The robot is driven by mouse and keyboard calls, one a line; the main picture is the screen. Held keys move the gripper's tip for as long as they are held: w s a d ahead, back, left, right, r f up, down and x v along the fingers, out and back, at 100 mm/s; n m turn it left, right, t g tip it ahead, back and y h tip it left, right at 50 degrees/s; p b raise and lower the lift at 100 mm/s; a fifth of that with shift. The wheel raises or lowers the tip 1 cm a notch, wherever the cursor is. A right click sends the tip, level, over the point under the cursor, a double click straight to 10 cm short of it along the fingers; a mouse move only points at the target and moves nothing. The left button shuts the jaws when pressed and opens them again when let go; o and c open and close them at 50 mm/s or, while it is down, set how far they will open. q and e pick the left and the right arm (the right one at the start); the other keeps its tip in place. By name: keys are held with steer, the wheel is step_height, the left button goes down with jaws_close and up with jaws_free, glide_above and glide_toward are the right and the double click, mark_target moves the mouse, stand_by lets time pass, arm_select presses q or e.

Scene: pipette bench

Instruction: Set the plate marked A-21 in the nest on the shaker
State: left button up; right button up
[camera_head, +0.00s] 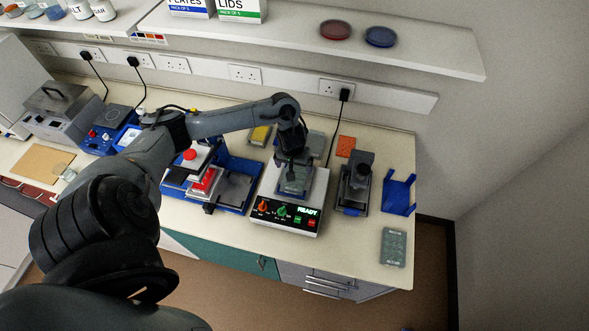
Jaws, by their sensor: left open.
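The shaker (287,216) is a white box with a black front panel, knobs and a lit READY display, right of the bench's middle. A grey-green clear plate (297,187) is on top of it at the nest, partly hidden by my gripper; I cannot tell whether it sits flat. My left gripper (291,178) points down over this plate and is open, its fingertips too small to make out. Another greenish plate (394,246) lies at the bench's front right. A further one (315,144) lies behind the shaker. No plate marking is legible. My right gripper is out of view.
A blue-based device with a red button (190,154) stands left of the shaker. A dark device (355,185) and a blue stand (399,193) are right of it. A yellow-topped item (260,135) and an orange block (345,146) lie behind. A shelf (430,60) overhangs the back.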

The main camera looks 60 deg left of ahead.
arm_select(q)
steer(key=d+r+m+t+h, duration=0.15)
steer(key=d+m+t, duration=0.55)
steer(key=d, duration=1.8)
steer(key=s+r+m+g, duration=0.2)
steer(key=s, duration=0.4)
steer(key=s+r+m+g, duration=0.2)
steer(key=s+r, duration=0.1)
steer(key=s, duration=0.4)
steer(key=shift+d+r+g+p, duration=0.3)
steer(key=shift+d+p, duration=0.1)
steer(key=shift+p, duration=0.05)
step_height(320, 180, up, 3)
steer(key=p, duration=0.3)
